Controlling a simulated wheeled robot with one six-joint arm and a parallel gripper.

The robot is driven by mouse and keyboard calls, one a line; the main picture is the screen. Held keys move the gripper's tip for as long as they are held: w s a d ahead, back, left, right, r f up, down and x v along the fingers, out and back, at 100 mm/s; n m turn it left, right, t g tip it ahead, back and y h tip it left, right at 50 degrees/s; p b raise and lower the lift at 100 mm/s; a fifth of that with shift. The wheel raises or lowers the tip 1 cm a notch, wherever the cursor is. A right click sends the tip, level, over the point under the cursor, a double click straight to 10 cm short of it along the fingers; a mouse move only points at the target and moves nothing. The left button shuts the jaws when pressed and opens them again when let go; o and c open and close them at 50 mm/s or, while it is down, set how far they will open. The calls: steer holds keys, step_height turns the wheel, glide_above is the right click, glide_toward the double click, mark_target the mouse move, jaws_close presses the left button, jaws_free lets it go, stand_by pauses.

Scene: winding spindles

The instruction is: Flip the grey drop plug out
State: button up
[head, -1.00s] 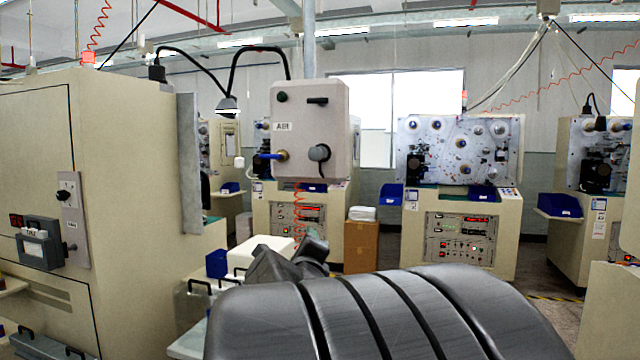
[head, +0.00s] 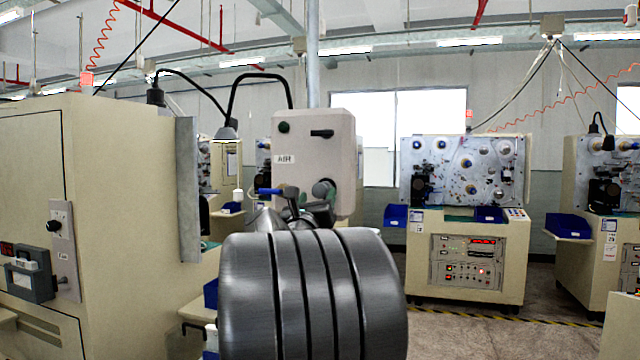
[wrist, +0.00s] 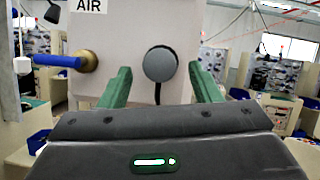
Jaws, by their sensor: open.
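The grey drop plug (wrist: 160,64) is a round grey knob on the front of the pale AIR box, with a dark cable hanging below it. In the head view the plug (head: 322,188) shows just above my arm, its lower part and cable hidden. My gripper (wrist: 159,69) is open, its two green fingers on the left and right of the plug with gaps on both sides. The fingers look apart from the plug; how deep they reach is hard to tell. In the head view my arm mostly hides the gripper.
The AIR box (head: 313,150) also carries a blue-handled valve (wrist: 62,61) on a brass fitting, close to the left finger. A large beige cabinet (head: 100,200) stands at left. A winding machine (head: 465,250) stands at back right, with open floor before it.

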mark_target(319, 192)
steer(key=shift+p+x, duration=0.6)
steer(key=shift+x, duration=1.35)
steer(key=shift+c, duration=0.4)
